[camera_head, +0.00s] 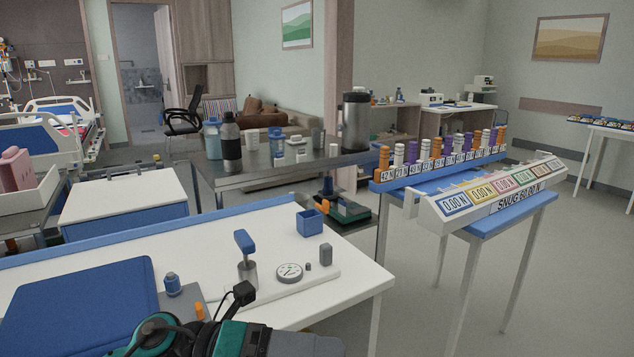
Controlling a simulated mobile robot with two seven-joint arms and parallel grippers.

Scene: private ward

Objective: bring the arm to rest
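A black and teal part of one of my arms (235,338) shows at the bottom edge, left of centre. It appears to come in from the lower right, over the near edge of the white table (345,285). A small black piece stands up from it. I cannot make out fingertips on it, so whether that gripper is open or shut does not show. No object is clearly seen held. My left gripper is not seen in this view.
On the white table are a blue pad (80,310), a blue-handled device (245,258), a round dial (289,272) and a blue cup (309,222). A rack of coloured pegs (440,165) and a force display (490,196) stand right. The floor at lower right is clear.

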